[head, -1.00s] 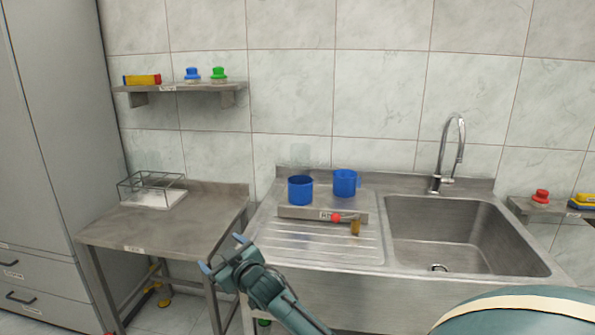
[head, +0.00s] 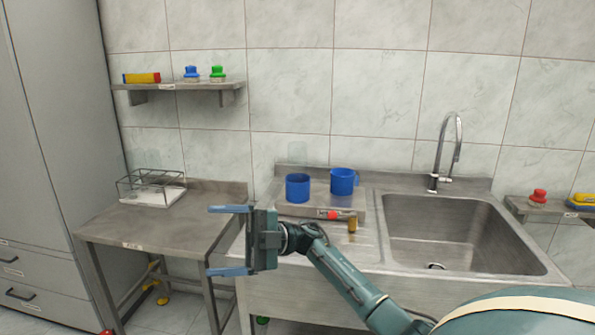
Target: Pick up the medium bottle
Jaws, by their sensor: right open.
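I cannot tell for sure which thing is the medium bottle. My left gripper is not in view.
The left steel table (head: 165,232) holds a wire rack (head: 150,188) at the back; its front is clear. Two blue cups (head: 298,187) (head: 342,181) stand by the sink basin (head: 460,230). A wall shelf (head: 190,87) holds a blue-topped item and a green-topped item.

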